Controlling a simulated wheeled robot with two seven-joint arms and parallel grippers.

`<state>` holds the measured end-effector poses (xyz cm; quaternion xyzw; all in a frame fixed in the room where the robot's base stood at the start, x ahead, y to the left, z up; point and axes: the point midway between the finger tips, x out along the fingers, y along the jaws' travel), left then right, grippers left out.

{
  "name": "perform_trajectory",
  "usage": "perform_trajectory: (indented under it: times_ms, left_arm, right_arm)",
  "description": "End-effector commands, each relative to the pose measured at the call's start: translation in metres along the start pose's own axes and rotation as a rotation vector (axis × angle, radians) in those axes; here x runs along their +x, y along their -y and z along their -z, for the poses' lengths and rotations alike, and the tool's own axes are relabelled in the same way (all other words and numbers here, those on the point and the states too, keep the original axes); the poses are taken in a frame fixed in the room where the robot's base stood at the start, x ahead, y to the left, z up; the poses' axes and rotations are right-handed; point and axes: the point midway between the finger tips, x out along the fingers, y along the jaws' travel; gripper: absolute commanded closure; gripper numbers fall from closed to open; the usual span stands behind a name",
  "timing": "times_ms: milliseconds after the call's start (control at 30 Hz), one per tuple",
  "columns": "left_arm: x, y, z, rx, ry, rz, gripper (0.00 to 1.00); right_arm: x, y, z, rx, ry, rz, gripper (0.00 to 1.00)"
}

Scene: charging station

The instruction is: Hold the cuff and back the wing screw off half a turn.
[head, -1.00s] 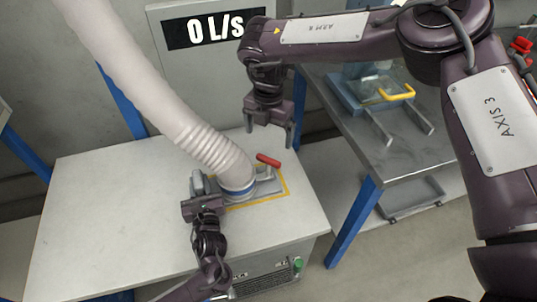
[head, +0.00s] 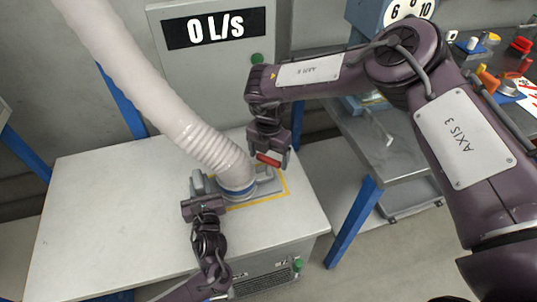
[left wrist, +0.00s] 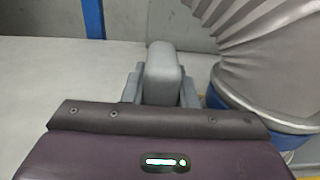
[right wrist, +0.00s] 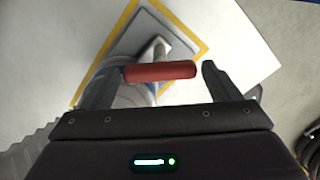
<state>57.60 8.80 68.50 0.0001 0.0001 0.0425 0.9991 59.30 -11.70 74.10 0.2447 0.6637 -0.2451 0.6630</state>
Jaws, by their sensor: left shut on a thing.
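The cuff with its blue band (head: 238,190) sits at the lower end of the pale hose, on a grey plate on the white cabinet top. My left gripper (head: 198,186) is shut on the cuff's grey lug (left wrist: 163,75), which stands between its fingers in the left wrist view. The wing screw has a red bar handle (head: 268,159) on a grey stem, to the right of the cuff. My right gripper (right wrist: 158,76) is open around the red bar (right wrist: 160,71), one finger beyond each end, with a visible gap at the right end. The screw's thread is hidden.
The ribbed hose (head: 150,90) rises to the upper left. A yellow outline (head: 284,190) surrounds the plate. A display (head: 215,28) on the grey panel reads 0 L/s. A metal bench (head: 365,145) stands to the right. The cabinet top's left side is clear.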

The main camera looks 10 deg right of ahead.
Motion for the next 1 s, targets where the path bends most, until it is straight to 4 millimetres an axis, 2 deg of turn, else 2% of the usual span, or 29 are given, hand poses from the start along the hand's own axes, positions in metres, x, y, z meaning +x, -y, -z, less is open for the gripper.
perform_trajectory:
  times_ms: [33, 233, 633, 1000]
  left_arm:
    - [-0.0002, 0.0002, 0.0003, 0.000, -0.001, 0.000, 1.00]
    - [-0.0002, 0.0002, 0.0004, 0.000, -0.001, 0.000, 1.00]
    - [-0.0002, 0.0001, 0.0005, 0.000, -0.001, 0.000, 1.00]
    - [-0.0001, -0.0001, 0.0006, 0.001, -0.002, 0.000, 1.00]
  right_arm:
    - [-0.0001, 0.0000, 0.0000, 0.000, 0.000, 0.000, 0.24]
    - [-0.0003, 0.0001, 0.0001, 0.000, 0.000, 0.000, 0.50]
    - [-0.0003, 0.0003, -0.0001, -0.077, -0.001, 0.001, 0.51]
    - [-0.0002, -0.0003, 0.0003, -0.374, -0.001, -0.001, 0.51]
